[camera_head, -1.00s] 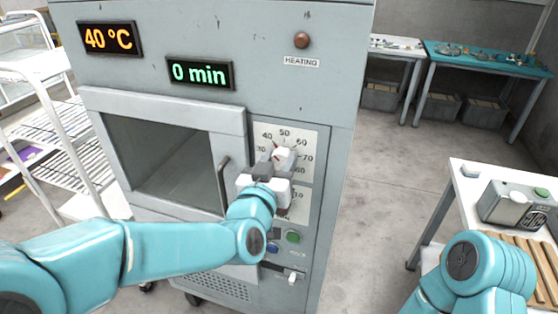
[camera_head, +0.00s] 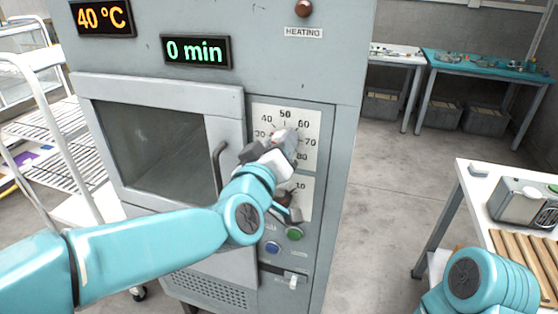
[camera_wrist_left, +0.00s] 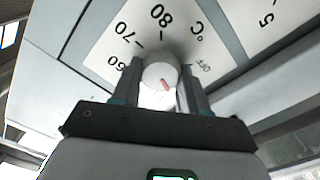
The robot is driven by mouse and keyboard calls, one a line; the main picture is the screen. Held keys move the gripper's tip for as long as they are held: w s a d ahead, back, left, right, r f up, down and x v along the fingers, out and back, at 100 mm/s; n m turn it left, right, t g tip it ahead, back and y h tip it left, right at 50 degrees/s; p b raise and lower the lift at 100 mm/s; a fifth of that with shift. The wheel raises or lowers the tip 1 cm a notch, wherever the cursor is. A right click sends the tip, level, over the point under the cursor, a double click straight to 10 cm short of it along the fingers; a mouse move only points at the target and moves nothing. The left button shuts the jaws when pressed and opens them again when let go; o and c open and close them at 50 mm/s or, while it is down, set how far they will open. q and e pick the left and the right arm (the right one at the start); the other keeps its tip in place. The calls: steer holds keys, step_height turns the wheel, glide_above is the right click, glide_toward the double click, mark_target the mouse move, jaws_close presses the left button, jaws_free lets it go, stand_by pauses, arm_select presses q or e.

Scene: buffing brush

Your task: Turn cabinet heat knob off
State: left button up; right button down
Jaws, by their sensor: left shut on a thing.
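The heat knob (camera_wrist_left: 158,72) is a pale round knob with a red mark on the cabinet's upper dial (camera_head: 312,125). In the left wrist view it sits between the two fingers of my left gripper (camera_wrist_left: 162,84), which is shut on it. The printed 60, 70, 80, °C and OFF show around it there, and the red mark is on its lower right side. In the head view my left gripper (camera_head: 276,149) is tilted at the dial and hides much of the knob. My right gripper is out of view.
The grey cabinet (camera_head: 345,90) reads 40 °C and 0 min on its displays. A second dial (camera_head: 303,188), a green button (camera_head: 294,233) and a blue button (camera_head: 272,247) lie below. A white rack (camera_head: 45,130) stands left, a white table (camera_head: 478,210) right.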

arm_select(q)
steer(key=shift+f+n+b, duration=0.2)
steer(key=shift+n+b, duration=3.75)
steer(key=shift+n, duration=2.05)
steer(key=o, duration=1.1)
steer(key=shift+c, duration=0.2)
